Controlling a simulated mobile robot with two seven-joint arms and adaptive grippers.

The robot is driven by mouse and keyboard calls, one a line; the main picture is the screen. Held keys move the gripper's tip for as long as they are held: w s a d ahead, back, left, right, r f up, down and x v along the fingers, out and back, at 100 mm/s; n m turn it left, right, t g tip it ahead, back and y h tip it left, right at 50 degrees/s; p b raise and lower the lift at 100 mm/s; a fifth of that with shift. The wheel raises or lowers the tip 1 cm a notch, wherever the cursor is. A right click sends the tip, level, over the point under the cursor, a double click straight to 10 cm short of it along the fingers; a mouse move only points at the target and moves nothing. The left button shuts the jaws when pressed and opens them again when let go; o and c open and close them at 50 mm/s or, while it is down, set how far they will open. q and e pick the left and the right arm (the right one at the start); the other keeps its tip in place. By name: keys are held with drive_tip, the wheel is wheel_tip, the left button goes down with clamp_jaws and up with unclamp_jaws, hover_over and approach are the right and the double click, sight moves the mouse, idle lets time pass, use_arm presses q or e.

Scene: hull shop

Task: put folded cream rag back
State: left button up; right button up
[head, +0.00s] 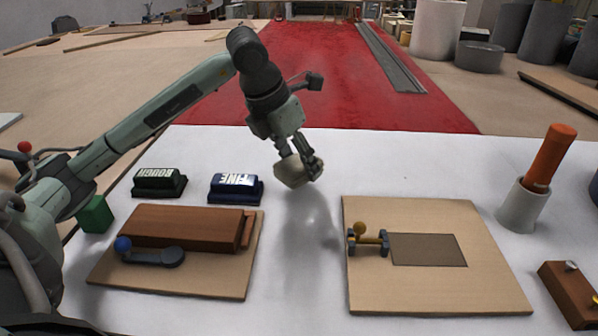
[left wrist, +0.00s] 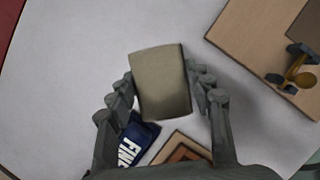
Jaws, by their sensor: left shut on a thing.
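The folded cream rag (head: 291,172) is a small pale block. It hangs in the air above the white table, right of the blue block marked FINE. My left gripper (head: 304,160) is shut on the rag. In the left wrist view the rag (left wrist: 160,84) sits between the two fingers of my left gripper (left wrist: 162,85), with bare white table beyond it. My right gripper is not in view.
A black ROUGH block (head: 159,182) and a blue FINE block (head: 235,189) stand behind a board (head: 207,281) with a brown wooden piece (head: 185,227). Another board (head: 440,295) with a clamp lies right. A holder (head: 522,206) carries an orange-handled tool (head: 550,157). The table's back middle is clear.

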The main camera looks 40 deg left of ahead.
sight(299, 178)
use_arm(q)
drive_tip(key=shift+f, duration=2)
drive_tip(key=shift+f, duration=0.1)
drive_tip(key=o, duration=1)
drive_tip(key=shift+o, duration=0.2)
drive_tip(key=v, duration=1.2)
